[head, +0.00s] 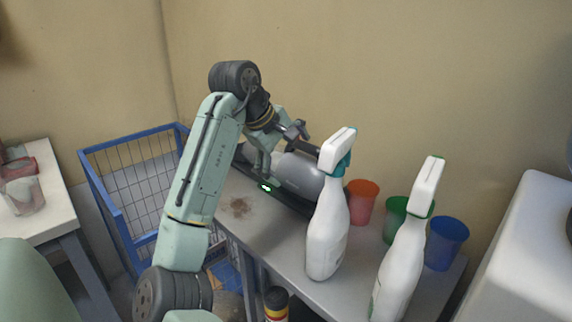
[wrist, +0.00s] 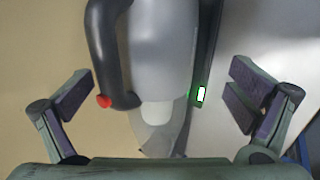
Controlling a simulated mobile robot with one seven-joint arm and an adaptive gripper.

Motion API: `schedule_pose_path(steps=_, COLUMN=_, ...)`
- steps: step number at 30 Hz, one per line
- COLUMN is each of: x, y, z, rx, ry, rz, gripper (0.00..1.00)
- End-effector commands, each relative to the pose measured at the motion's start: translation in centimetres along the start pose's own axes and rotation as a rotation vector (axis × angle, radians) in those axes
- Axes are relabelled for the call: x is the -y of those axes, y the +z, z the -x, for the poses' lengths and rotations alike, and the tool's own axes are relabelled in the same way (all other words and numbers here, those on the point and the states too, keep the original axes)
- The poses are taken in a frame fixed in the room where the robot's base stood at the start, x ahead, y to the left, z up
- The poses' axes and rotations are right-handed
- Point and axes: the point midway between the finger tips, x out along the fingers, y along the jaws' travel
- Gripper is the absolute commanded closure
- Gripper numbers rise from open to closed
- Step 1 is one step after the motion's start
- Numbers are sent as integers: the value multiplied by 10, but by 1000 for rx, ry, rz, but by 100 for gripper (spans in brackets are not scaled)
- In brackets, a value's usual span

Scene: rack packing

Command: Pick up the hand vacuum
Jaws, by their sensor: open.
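The hand vacuum (wrist: 160,62) has a silver-grey body, a black handle (wrist: 104,50) with a red button, and a black strip with a green-lit edge along its other side. In the head view the vacuum (head: 292,177) lies on the grey table, partly hidden by my arm and a spray bottle. My gripper (wrist: 165,98) is open, with one finger on each side of the vacuum and gaps on both sides in the wrist view. In the head view my gripper (head: 279,150) is at the vacuum's left part; its fingertips are partly hidden.
Two white spray bottles (head: 327,232) (head: 401,262) stand at the table's front. Red (head: 362,203), green (head: 394,222) and blue (head: 446,243) cups stand behind them. A blue wire basket (head: 118,208) is left of the grey table (head: 262,236). The wall is close behind.

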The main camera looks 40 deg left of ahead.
Motion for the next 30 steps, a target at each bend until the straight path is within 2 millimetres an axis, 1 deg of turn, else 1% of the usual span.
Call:
schedule_pose_path(steps=5, x=-2, y=-2, z=-12, rx=-1, ry=-1, rz=-1, gripper=0)
schedule_pose_path(steps=12, x=-5, y=-6, z=-47, rx=0, ry=1, rz=-2, gripper=0)
schedule_pose_path(steps=15, x=-5, y=-6, z=-55, rx=-1, ry=1, rz=-3, gripper=0)
schedule_pose_path(steps=22, x=-5, y=-6, z=-56, rx=-1, ry=3, rz=-3, gripper=0)
schedule_pose_path(steps=30, x=-5, y=-5, z=-56, rx=-1, ry=2, rz=-4, gripper=18)
